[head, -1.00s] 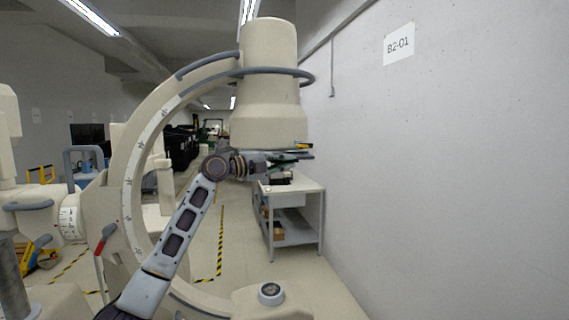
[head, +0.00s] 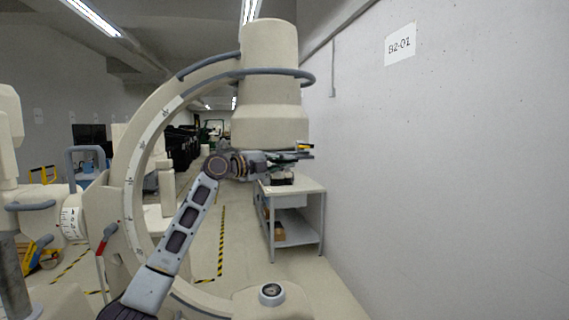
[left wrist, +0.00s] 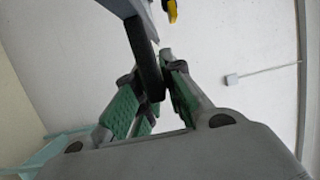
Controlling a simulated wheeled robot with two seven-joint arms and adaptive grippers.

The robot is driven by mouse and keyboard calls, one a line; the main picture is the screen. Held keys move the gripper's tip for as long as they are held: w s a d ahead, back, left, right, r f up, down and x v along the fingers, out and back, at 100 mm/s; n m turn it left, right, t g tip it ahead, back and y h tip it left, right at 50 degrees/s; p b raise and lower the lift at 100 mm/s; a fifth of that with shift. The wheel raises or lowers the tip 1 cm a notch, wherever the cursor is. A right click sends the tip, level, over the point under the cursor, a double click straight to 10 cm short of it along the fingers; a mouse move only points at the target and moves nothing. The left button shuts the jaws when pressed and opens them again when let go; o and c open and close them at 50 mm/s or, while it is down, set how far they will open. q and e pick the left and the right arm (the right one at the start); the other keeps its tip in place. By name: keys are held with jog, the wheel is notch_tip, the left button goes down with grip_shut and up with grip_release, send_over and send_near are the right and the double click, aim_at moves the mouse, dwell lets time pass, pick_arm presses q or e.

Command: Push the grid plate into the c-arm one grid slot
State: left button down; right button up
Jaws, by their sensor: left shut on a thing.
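The c-arm one (head: 133,165) stands at centre left, a large beige C with a cylindrical head (head: 268,125) at its top end. My left gripper (head: 292,157) is just under the head's lower rim, at its right side. The left wrist view shows its green-padded fingers (left wrist: 152,92) shut on a dark, thin bar-like part of the grid plate (left wrist: 147,62). A small yellow part (head: 302,147) shows by the gripper, and also in the left wrist view (left wrist: 171,10). The grid slot cannot be made out. My right gripper is not in view.
A grey table (head: 312,187) with a lower shelf stands behind the gripper. A concrete wall (head: 460,170) fills the right side. The c-arm's lower end (head: 271,294) lies below, with open space between it and the head.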

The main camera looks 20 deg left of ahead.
pick_arm(q)
jog(key=shift+w+a+r, duration=0.1)
jog(key=shift+w+a, duration=0.5)
jog(key=shift+w, duration=0.3)
jog(key=shift+w+a+f, duration=0.1)
jog(key=shift+w+a, duration=0.5)
jog(key=shift+w, duration=0.3)
jog(key=shift+w+a+r, duration=0.1)
jog(key=shift+w+a, duration=0.5)
jog(key=shift+w, duration=0.3)
dwell(1.7)
jog(key=c, duration=1.4)
grip_release()
jog(key=shift+c, duration=0.2)
jog(key=shift+s+a, duration=0.1)
jog(key=shift+a, duration=0.05)
jog(key=v, duration=1.1)
jog(key=shift+s+a, duration=0.15)
jog(key=shift+s, duration=0.15)
